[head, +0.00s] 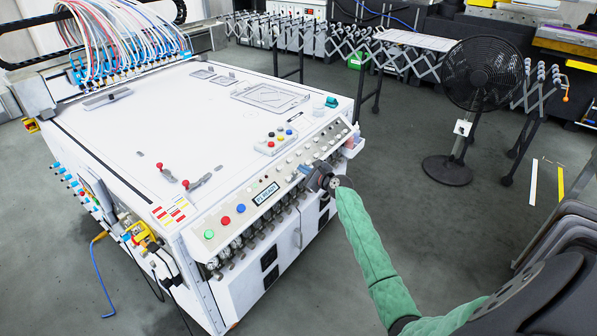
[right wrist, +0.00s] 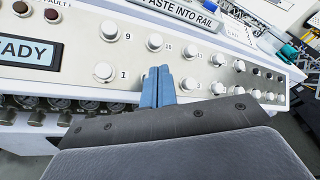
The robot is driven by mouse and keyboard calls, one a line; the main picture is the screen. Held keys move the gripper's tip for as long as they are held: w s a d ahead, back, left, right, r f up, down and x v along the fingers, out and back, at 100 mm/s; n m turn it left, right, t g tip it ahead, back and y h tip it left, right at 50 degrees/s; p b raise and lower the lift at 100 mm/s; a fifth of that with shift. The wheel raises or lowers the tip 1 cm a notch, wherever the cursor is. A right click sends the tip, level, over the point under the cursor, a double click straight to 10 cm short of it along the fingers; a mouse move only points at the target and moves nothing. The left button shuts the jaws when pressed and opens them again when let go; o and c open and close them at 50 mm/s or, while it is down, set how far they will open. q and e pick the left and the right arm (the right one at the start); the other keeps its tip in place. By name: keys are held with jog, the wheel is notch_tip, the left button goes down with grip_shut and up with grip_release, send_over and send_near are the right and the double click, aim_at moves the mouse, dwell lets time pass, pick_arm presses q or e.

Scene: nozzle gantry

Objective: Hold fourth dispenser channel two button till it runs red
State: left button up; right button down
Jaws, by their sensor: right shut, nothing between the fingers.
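The sloped control panel (head: 240,205) runs along the front edge of the white machine and carries two rows of round white buttons. In the right wrist view, the button marked 1 (right wrist: 105,72) is left of my right gripper (right wrist: 157,74), and the one marked 3 (right wrist: 187,84) is right of it. The spot between them, where channel two's button would be, is hidden behind the blue fingers. My right gripper, also in the head view (head: 308,171), is shut and empty at the panel. I cannot tell whether it touches. No red-lit button shows there. My left gripper is out of view.
A display reading READY (right wrist: 28,52) is left of the buttons. Gauges and fittings (head: 240,243) hang under the panel. A small button box (head: 276,140) sits on the white machine top (head: 170,115). A black fan (head: 482,75) stands on the open floor at right.

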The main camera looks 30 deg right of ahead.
jog(key=shift+w+a+f, duration=0.1)
jog(key=shift+w+f, duration=0.1)
jog(key=shift+f, duration=0.1)
dwell(0.4)
dwell(0.4)
dwell(1.2)
dwell(3.2)
jog(key=shift+s+r, duration=0.1)
jog(key=shift+r, duration=0.05)
jog(key=shift+s+d+r+p, duration=0.2)
jog(key=shift+s+r+p, duration=0.2)
jog(key=shift+r+p, duration=0.3)
